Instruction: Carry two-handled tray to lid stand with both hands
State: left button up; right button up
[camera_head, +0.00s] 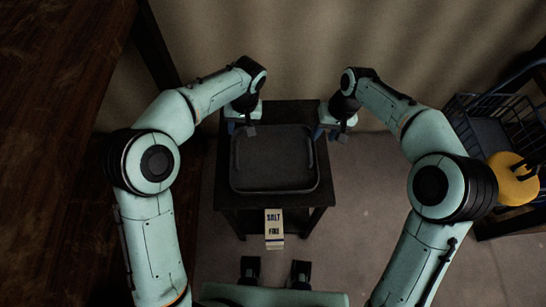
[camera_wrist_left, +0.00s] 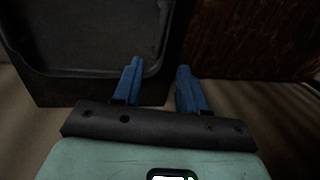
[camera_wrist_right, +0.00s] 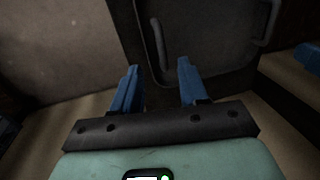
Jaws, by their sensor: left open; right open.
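A dark grey tray (camera_head: 275,165) with rounded corners lies flat on a small dark stand (camera_head: 229,205) in the head view. In the right wrist view the tray (camera_wrist_right: 210,40) shows a bar handle (camera_wrist_right: 158,38) on its near side and another (camera_wrist_right: 269,25) on its far side. My right gripper (camera_head: 327,130) is open at the tray's right edge, with the near handle ahead between its blue fingers. My left gripper (camera_head: 241,128) is open at the tray's upper left; its left finger is near the tray edge (camera_wrist_left: 161,50). I see no grip on the tray. I cannot tell which piece is the lid stand.
A labelled carton (camera_head: 273,228) is at the front of the small stand. A dark wooden surface (camera_head: 50,120) fills the left side. At the right are a wire basket (camera_head: 500,120) and a yellow round object (camera_head: 515,182). Floor shows clear right of the stand.

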aim_at(236, 148)
pick_arm(q)
jog(key=a+f, duration=0.1)
jog(key=f, duration=0.7)
jog(key=a+f, duration=0.1)
jog(key=f, duration=0.4)
jog(key=shift+s+a, duration=0.1)
jog(key=shift+a, duration=0.2)
pick_arm(e)
jog(key=f, duration=0.4)
jog(key=a+f, duration=0.1)
jog(key=f, duration=0.3)
jog(key=a+f, duration=0.1)
jog(key=f, duration=0.4)
jog(key=shift+s+a, duration=0.1)
jog(key=shift+a, duration=0.15)
pick_arm(q)
grip_shut()
pick_arm(e)
grip_shut()
pick_arm(q)
jog(key=shift+r, duration=0.1)
pick_arm(e)
jog(key=shift+r, duration=0.1)
